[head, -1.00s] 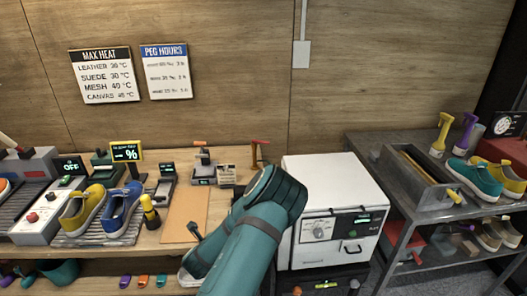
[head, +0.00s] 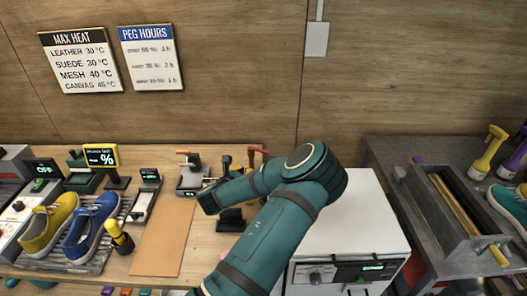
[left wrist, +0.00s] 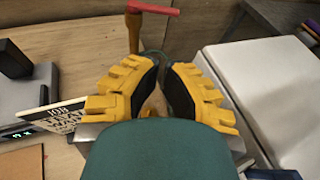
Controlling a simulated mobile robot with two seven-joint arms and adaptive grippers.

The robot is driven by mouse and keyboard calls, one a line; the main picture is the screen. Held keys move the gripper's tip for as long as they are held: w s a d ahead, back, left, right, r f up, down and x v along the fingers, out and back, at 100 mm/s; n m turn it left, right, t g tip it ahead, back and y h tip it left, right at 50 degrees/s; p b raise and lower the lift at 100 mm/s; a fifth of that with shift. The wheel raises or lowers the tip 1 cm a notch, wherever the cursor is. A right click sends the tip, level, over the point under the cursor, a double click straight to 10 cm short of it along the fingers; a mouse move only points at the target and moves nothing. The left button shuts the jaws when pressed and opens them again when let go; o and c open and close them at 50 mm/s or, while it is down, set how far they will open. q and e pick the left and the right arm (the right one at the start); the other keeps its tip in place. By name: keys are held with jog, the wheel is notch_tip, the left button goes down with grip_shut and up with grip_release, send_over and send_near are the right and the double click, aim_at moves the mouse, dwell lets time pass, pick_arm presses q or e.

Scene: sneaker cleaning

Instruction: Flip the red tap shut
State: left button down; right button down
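The red tap (head: 258,150) stands at the back of the wooden table, partly hidden by my left arm in the head view. In the left wrist view, its red lever (left wrist: 152,8) lies crosswise on top of an upright orange-brown post (left wrist: 133,32). My left gripper (left wrist: 163,62) has yellow-backed fingers whose tips come together, with nothing seen between them. The tap is ahead of the fingertips and slightly left, and looks apart from them. In the head view, my forearm hides most of the gripper. My right gripper is not in view.
A white box-like machine (head: 345,215) stands right of the tap. A device with a lit display (left wrist: 25,105) and a small printed card (left wrist: 55,118) are left of the fingers. Yellow and blue shoes (head: 92,228) sit farther left. A brown board (head: 160,238) lies flat.

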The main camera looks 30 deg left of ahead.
aim_at(259, 151)
pick_arm(q)
jog(key=r+p+x, duration=0.1)
jog(key=x, duration=1.2)
jog(key=shift+w, duration=0.35)
jog(key=shift+a+r, duration=0.1)
jog(key=y+b, duration=0.1)
jog(key=b, duration=0.1)
jog(key=w+n+y+b, duration=0.1)
jog(key=b, duration=0.1)
jog(key=shift+w+d+n, duration=0.2)
jog(key=shift+n, duration=0.1)
